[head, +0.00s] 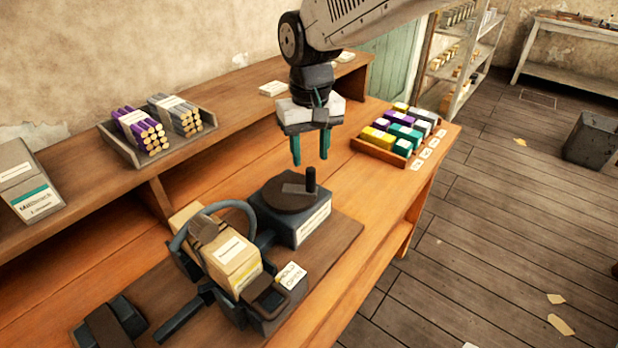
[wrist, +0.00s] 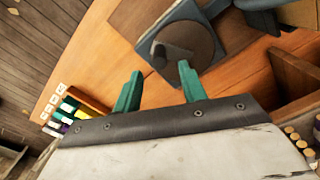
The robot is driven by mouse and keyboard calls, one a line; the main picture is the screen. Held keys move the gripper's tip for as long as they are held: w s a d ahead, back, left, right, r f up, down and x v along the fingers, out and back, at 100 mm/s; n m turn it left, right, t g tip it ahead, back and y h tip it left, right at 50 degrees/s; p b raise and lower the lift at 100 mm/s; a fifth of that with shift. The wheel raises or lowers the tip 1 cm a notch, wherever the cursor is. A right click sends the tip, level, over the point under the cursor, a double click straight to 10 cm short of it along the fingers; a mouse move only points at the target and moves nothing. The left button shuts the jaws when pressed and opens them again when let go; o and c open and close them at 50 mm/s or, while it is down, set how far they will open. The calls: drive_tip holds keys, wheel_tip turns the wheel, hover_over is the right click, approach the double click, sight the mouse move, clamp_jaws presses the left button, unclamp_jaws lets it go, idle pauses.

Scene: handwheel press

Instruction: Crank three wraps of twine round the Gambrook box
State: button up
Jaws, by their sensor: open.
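My gripper (head: 310,160) is open and empty, pointing down above the crank, its teal fingers apart. In the wrist view the fingers (wrist: 160,72) also show spread. The crank is a dark round disc (head: 285,196) with an upright black knob (head: 311,180), on a blue-grey labelled housing (head: 313,222); the disc also shows just beyond the fingertips in the wrist view (wrist: 198,45). The knob stands below the fingers, apart from them. I cannot make out any twine.
A small sign (head: 291,275) stands by the box. A tray of coloured blocks (head: 395,153) sits at the bench's right end. A tray (head: 122,150) of purple and grey bundles and a grey carton (head: 28,190) stand on the shelf. Bench between crank and coloured blocks is clear.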

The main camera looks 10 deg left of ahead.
sight(310, 169)
drive_tip(key=n, duration=0.5)
drive_tip(key=shift+w, duration=0.1)
drive_tip(key=n, duration=0.3)
drive_tip(key=shift+n, duration=0.4)
drive_tip(key=shift+f+n, duration=0.15)
drive_tip(key=shift+n, duration=0.55)
wheel_tip(310, 169, down, 8)
drive_tip(key=shift+r, duration=0.2)
clamp_jaws()
drive_tip(key=shift+a, duration=0.25)
drive_tip(key=shift+d, duration=0.2)
